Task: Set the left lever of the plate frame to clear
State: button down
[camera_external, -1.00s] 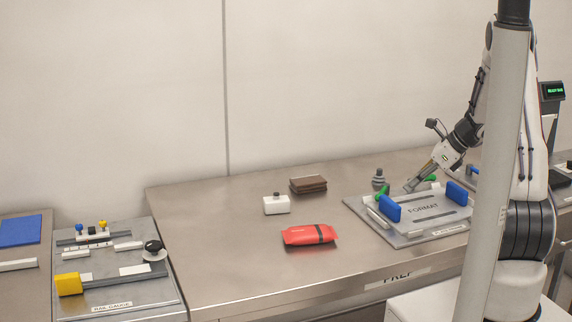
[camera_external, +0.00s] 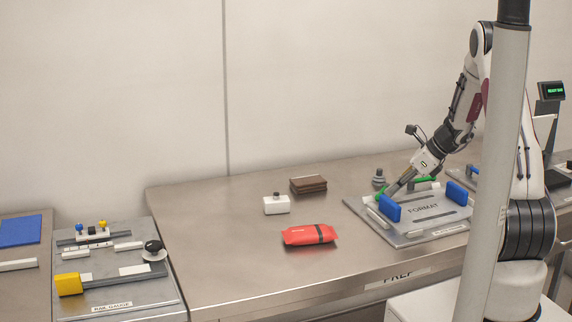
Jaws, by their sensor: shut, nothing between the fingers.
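The plate frame (camera_external: 413,236) lies on the right part of the steel table, with a plate marked FORMAT (camera_external: 424,210) in it. A blue block (camera_external: 390,208) stands at its left side and another blue block (camera_external: 457,193) at its right. A green lever (camera_external: 381,193) shows at the left, behind the left blue block. Another green part (camera_external: 424,179) shows at the back. My gripper (camera_external: 388,194) is shut and empty, pointing down and left, with its tips at or close to the left green lever. I cannot tell if they touch.
A grey knobbed piece (camera_external: 378,178) stands just behind the frame. A rail gauge (camera_external: 110,282) stands far left. The table's left middle is clear.

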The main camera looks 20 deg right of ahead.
jog(key=shift+w+a+m+t+h, duration=0.25)
jog(key=shift+a+m+h, duration=0.2)
jog(key=shift+m, duration=0.25)
dwell(0.6)
jog(key=shift+a, duration=0.3)
jog(key=shift+w+a, duration=0.45)
jog(key=shift+a, duration=0.2)
jog(key=shift+w+a, duration=0.65)
jog(key=shift+w, duration=0.3)
jog(key=shift+r, duration=0.15)
jog(key=v, duration=1.1)
jog(key=shift+s+d+r, duration=0.15)
jog(key=shift+s+d, duration=0.1)
jog(key=shift+s, duration=0.1)
jog(key=shift+a, duration=0.15)
